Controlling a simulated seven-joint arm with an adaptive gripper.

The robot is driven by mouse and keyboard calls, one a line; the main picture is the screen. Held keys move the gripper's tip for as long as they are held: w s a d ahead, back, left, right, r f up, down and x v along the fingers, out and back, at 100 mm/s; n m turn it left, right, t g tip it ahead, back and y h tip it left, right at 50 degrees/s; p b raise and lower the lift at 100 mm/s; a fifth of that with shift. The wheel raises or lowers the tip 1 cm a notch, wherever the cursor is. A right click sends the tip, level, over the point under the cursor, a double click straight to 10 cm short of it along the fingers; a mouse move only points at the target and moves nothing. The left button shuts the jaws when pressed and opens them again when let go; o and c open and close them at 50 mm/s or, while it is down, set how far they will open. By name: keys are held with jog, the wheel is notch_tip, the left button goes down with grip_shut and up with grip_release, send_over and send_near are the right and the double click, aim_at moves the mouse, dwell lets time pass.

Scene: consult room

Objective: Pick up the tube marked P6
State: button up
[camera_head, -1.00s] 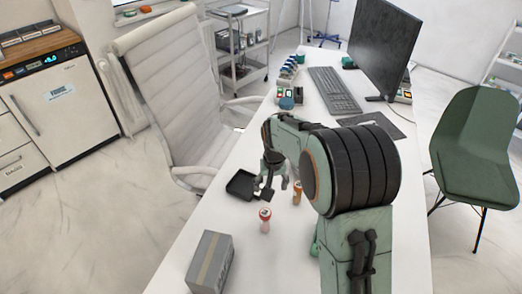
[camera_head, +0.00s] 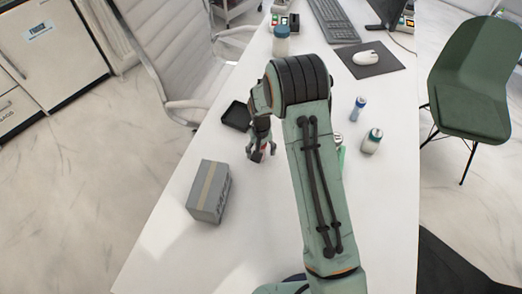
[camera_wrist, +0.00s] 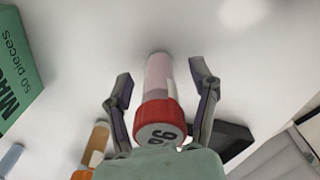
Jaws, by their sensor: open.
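A tube with a red cap (camera_wrist: 160,120) and a pale pink body shows in the wrist view, standing on the white table. Dark marks on its cap look like a 6 beside another character, partly covered by my gripper's body. My gripper (camera_wrist: 158,88) is open, with one finger on each side of this tube and a gap showing at both sides. In the head view my gripper (camera_head: 262,154) is low over the table, largely hiding the tube. An orange-capped tube (camera_wrist: 97,145) stands to the left in the wrist view, its cap cut by the frame edge.
A black tray (camera_head: 236,116) lies just beyond my gripper. A grey box (camera_head: 209,190) stands to its left and nearer. A green box (camera_wrist: 18,65) shows in the wrist view.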

jog(key=c, duration=1)
jog(key=shift+r, duration=0.15)
